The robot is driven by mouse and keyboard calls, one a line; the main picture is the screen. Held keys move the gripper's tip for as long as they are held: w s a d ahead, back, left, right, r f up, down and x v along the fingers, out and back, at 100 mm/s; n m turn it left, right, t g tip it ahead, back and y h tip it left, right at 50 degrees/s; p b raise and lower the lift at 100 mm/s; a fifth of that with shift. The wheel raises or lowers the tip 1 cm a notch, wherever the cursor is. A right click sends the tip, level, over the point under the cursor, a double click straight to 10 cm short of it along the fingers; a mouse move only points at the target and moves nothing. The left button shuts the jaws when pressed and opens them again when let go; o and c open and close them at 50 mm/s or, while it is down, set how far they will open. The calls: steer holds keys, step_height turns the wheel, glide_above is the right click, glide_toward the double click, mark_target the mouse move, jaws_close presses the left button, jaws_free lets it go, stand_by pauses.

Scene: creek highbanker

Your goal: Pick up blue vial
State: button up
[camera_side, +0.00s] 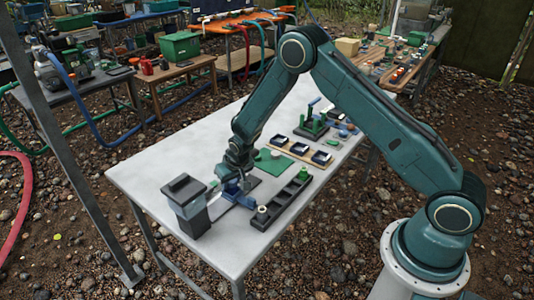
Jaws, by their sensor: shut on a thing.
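My gripper (230,182) is low over the near end of the grey table, between a dark container and a long black rack. It is shut on a small blue thing (234,188), which appears to be the blue vial. The fingers and arm hide part of it, and the picture is too small to tell whether it touches the surface below. The long black rack (282,204) has several slots. A green piece (304,173) stands at its far end, and a pale round-topped piece (262,211) is at its near end.
A dark-lidded container (186,204) stands close to the left of my gripper. Beyond are a green mat (262,157), a wooden tray with dark cups (279,140) and a green stand (313,128). The table's left part (190,150) is clear.

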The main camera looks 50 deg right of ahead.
steer(key=shift+r, duration=0.15)
step_height(320, 180, up, 20)
stand_by(0.8)
steer(key=shift+f, duration=0.25)
stand_by(0.4)
steer(key=s+d+f, duration=0.3)
steer(key=s+f, duration=0.9)
steer(key=s, duration=0.2)
steer(key=shift+s+d, duration=0.15)
steer(key=shift+s, duration=0.1)
steer(key=shift+f, duration=0.2)
steer(key=shift+f, duration=2.1)
steer(key=shift+f, duration=1.5)
